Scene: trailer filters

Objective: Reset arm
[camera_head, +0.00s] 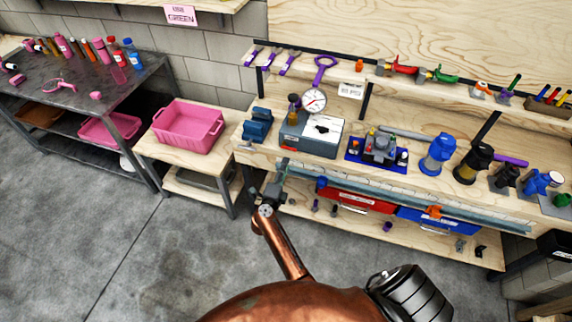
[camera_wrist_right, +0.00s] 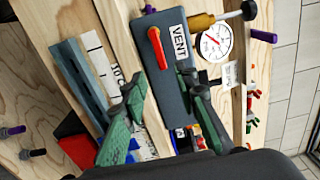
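My right gripper (camera_head: 270,190) is at the front edge of the wooden workbench (camera_head: 262,158), at the end of my copper-coloured arm. In the right wrist view the two green-padded fingers of this gripper (camera_wrist_right: 163,88) are apart, with nothing held between them. Beyond the fingers is a grey box (camera_wrist_right: 160,65) with a red lever (camera_wrist_right: 157,48) and a VENT label. The fingertips overlap the box in the picture; I cannot tell if they touch it. My left gripper is not in view.
The bench carries a grey box (camera_head: 296,140) with a round gauge (camera_head: 314,101), a blue-based device (camera_head: 378,148) and several tools. A pink bin (camera_head: 188,126) stands on a side table. Floor at left is clear.

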